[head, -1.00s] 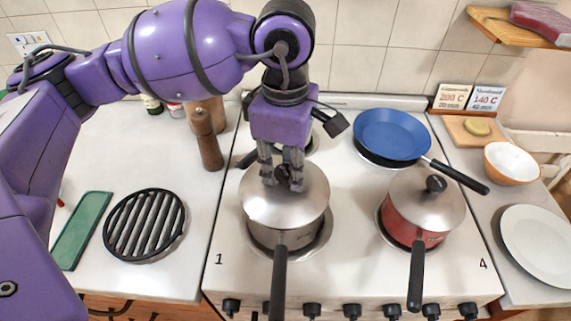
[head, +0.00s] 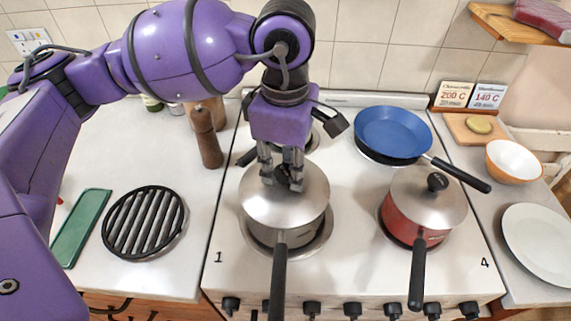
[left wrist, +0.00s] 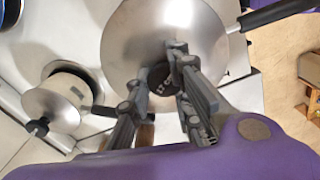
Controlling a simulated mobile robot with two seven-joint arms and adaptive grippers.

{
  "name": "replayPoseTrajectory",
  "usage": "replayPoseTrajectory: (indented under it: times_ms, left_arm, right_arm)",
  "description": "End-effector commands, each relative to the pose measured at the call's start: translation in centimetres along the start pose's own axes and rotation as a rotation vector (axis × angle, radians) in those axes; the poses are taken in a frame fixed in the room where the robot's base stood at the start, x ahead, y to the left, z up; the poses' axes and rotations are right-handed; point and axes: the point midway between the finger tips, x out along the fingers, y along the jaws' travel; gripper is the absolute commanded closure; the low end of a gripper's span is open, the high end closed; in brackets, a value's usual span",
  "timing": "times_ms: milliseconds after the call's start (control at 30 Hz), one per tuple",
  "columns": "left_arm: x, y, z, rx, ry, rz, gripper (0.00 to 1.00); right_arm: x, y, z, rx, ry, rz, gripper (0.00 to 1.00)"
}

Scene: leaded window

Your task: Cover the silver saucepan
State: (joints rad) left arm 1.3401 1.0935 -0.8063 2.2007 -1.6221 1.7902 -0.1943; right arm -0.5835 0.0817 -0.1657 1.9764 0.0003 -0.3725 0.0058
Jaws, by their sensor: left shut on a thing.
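The silver saucepan (head: 275,238) stands on the front left burner, its black handle pointing towards me. A domed steel lid (head: 285,210) lies over its top and looks level; whether it is fully seated I cannot tell. My left gripper (head: 282,182) is above the lid, its fingers shut on the dark lid knob. In the left wrist view the lid (left wrist: 150,35) fills the upper middle, and the gripper (left wrist: 165,80) closes around the knob (left wrist: 160,86). The fingers partly hide the knob. My right gripper is in neither view.
A red saucepan (head: 402,222) with its own lid stands front right, a blue frying pan (head: 392,132) behind it. A small lidded pot (left wrist: 70,90) stands behind the silver saucepan. A pepper mill (head: 207,140), black grate (head: 145,222) and green board (head: 80,228) are on the left counter.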

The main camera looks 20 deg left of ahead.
Motion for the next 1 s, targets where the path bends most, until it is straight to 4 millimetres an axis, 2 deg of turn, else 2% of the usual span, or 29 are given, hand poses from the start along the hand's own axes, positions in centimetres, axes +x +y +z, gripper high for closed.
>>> replayPoseTrajectory:
  times_ms: [200, 233, 400, 600, 767, 1000]
  left_arm:
    - [-0.08, 0.01, 0.0, 0.0, 0.0, 0.001, 1.0]
    - [-0.08, 0.01, 0.0, 0.0, 0.0, 0.001, 0.78]
    - [-0.08, 0.01, 0.0, 0.0, 0.0, 0.001, 0.59]
    - [-0.06, 0.01, 0.0, 0.0, 0.0, 0.001, 0.59]
    - [-0.04, -0.01, 0.0, 0.0, 0.0, 0.0, 0.38]
    - [-0.04, -0.01, 0.0, 0.0, 0.0, 0.0, 0.37]
  right_arm:
    - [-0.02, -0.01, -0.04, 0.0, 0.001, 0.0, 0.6]
    - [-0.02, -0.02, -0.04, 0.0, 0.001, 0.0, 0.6]
    - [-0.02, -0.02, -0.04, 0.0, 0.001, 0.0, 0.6]
    - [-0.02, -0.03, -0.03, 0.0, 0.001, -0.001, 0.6]
    - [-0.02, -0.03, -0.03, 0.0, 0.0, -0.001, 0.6]
    - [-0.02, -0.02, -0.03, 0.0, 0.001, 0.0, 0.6]
